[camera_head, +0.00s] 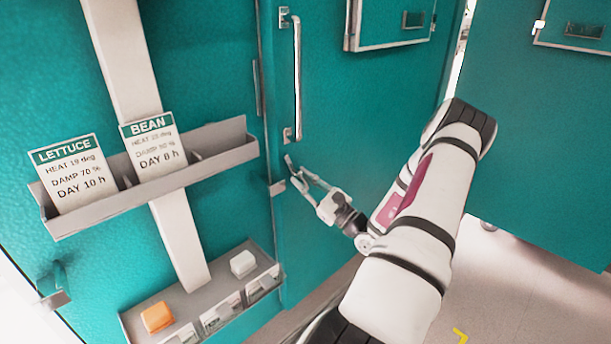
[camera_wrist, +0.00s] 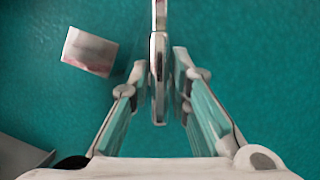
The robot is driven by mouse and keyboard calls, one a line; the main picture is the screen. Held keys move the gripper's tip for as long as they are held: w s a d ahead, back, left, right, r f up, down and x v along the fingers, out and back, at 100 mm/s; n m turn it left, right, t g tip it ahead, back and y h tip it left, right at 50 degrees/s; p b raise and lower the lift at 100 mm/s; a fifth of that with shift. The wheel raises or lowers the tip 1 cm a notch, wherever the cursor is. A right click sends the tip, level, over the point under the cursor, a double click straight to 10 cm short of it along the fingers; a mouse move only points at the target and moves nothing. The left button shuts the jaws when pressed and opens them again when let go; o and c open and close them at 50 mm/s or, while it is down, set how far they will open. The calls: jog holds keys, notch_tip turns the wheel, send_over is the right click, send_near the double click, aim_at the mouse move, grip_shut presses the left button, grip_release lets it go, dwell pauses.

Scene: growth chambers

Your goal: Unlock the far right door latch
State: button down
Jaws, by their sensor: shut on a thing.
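A slim chrome latch lever (camera_head: 289,163) shows on the teal door (camera_head: 350,110), just below its long vertical handle. In the wrist view the lever (camera_wrist: 158,65) hangs down from the top edge with a rounded lower end. My gripper (camera_head: 302,180) reaches in from the right, close to the door face. In the wrist view my gripper (camera_wrist: 160,72) has one finger on each side of the lever, shut on it. The lever's upper end is out of the wrist view.
A small metal plate (camera_head: 277,188) sits at the door's left edge. To the left are a grey shelf (camera_head: 215,143) with LETTUCE and BEAN cards, and a lower tray (camera_head: 205,290) with an orange and a white block. Floor is open at the lower right.

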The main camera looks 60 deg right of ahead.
jog(key=m+h+p, duration=0.1)
jog(key=m, duration=0.2)
jog(key=m+h+p, duration=0.1)
jog(key=m+h, duration=0.1)
jog(key=m, duration=0.1)
jog(key=shift+p, duration=0.3)
jog(key=shift+f+m, duration=0.1)
jog(key=shift+m, duration=0.2)
jog(key=c, duration=1.5)
grip_release()
jog(key=v, duration=1.2)
jog(key=shift+a, duration=0.2)
